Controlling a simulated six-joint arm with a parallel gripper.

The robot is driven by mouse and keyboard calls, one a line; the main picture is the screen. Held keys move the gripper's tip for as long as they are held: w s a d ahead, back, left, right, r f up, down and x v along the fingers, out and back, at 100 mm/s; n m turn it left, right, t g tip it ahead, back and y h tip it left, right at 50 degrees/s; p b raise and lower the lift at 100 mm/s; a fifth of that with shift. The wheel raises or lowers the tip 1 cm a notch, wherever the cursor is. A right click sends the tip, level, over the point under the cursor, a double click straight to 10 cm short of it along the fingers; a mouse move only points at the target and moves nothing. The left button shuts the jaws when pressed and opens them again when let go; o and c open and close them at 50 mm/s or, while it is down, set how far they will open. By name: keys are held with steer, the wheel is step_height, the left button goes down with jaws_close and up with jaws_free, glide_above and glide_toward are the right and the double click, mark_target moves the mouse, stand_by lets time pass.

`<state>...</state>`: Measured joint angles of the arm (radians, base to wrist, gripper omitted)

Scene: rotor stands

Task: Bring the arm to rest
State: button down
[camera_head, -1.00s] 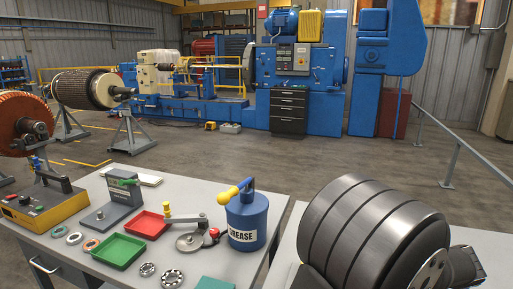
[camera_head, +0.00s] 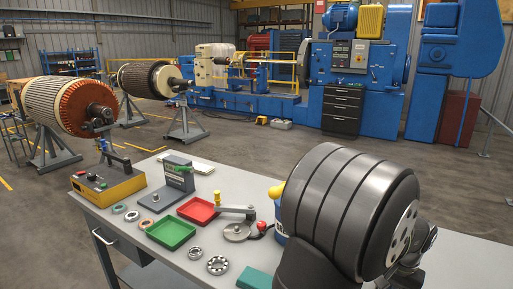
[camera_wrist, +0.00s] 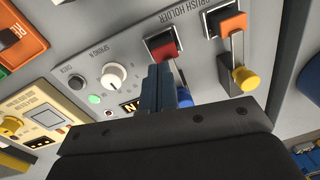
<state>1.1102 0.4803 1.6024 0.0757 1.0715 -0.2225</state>
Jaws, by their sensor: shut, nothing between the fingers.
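In the head view, a large dark ribbed arm section (camera_head: 335,205) of mine fills the lower right, over the bench's right side. My gripper's fingers are not visible in that view. In the wrist view, my gripper (camera_wrist: 163,78) shows as two blue fingers side by side, shut, with nothing between them. Beyond them is a grey panel (camera_wrist: 75,50) marked "BRUSH HOLDER", with a white knob (camera_wrist: 115,76) and a red block (camera_wrist: 162,45). The fingers overlap the panel in the picture; I cannot tell if they touch it.
The bench (camera_head: 125,218) carries a yellow tester (camera_head: 108,187), a red tray (camera_head: 198,210), a green tray (camera_head: 171,233) and bearing rings (camera_head: 217,265). My arm hides most of a blue can (camera_head: 279,225). A rotor (camera_head: 70,107) on stands is behind at left. Open floor lies behind the bench.

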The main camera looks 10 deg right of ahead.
steer(key=shift+w+a+n, duration=0.35)
steer(key=shift+w+n, duration=0.1)
steer(key=shift+n, duration=0.25)
steer(key=shift+n+g, duration=0.3)
steer(key=shift+n, duration=0.5)
steer(key=w+d+r, duration=0.1)
steer(key=r, duration=0.1)
steer(key=w+d+r, duration=0.1)
steer(key=d+r, duration=0.1)
steer(key=r, duration=0.1)
steer(key=w+d+r, duration=0.1)
steer(key=r, duration=0.1)
steer(key=shift+w+d+r, duration=0.15)
steer(key=shift+w+r, duration=0.2)
steer(key=shift+w, duration=0.05)
steer(key=w+d+r+n, duration=0.1)
steer(key=w+d+r, duration=0.1)
steer(key=r, duration=0.3)
steer(key=shift+w+d+n, duration=0.3)
steer(key=shift+w+d, duration=0.05)
steer(key=shift+w, duration=0.3)
